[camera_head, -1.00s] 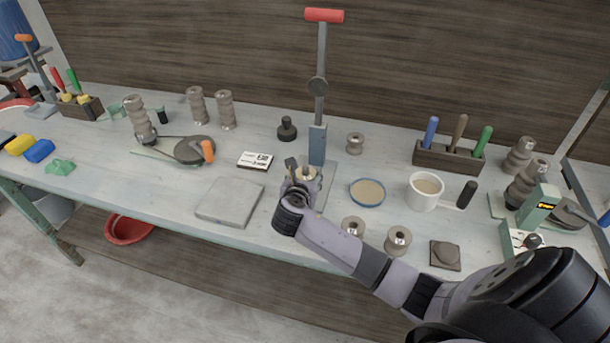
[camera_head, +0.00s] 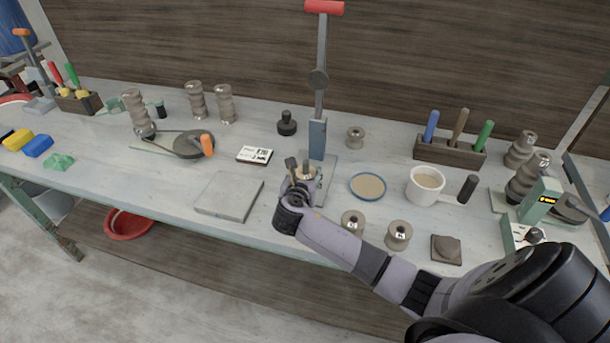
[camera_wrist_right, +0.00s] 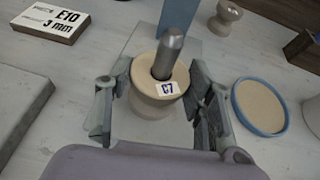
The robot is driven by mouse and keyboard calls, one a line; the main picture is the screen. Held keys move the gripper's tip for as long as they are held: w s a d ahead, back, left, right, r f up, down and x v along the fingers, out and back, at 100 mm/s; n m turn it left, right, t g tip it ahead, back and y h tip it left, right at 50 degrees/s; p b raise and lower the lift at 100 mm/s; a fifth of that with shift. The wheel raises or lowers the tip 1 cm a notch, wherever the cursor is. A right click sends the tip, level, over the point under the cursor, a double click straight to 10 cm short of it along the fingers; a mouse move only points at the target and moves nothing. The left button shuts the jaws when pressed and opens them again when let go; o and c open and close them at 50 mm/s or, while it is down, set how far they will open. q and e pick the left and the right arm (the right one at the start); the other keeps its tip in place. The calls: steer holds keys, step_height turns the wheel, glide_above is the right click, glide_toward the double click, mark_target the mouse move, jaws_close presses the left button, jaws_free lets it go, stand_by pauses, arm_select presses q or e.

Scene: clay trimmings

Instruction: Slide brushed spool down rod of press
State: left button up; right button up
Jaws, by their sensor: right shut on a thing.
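The spool (camera_wrist_right: 148,78) has a tan top face and a white tag that seems to read C7. In the right wrist view it is around the grey metal rod (camera_wrist_right: 170,52), whose rounded end stands out above it. My right gripper (camera_wrist_right: 158,92) is shut on the spool, one finger on each side. In the head view, my right gripper (camera_head: 302,182) hides most of the spool, and the rod tip shows just above. The press (camera_head: 317,140) has a blue-grey block, a tall lever with a red handle, and a base plate. The spool's underside is hidden. My left gripper is out of view.
A blue-rimmed dish (camera_head: 368,187) and a cream mug (camera_head: 425,185) stand right of the press.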

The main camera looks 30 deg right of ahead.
steer(key=o, duration=1.4)
steer(key=shift+o, duration=0.2)
steer(key=v, duration=1.2)
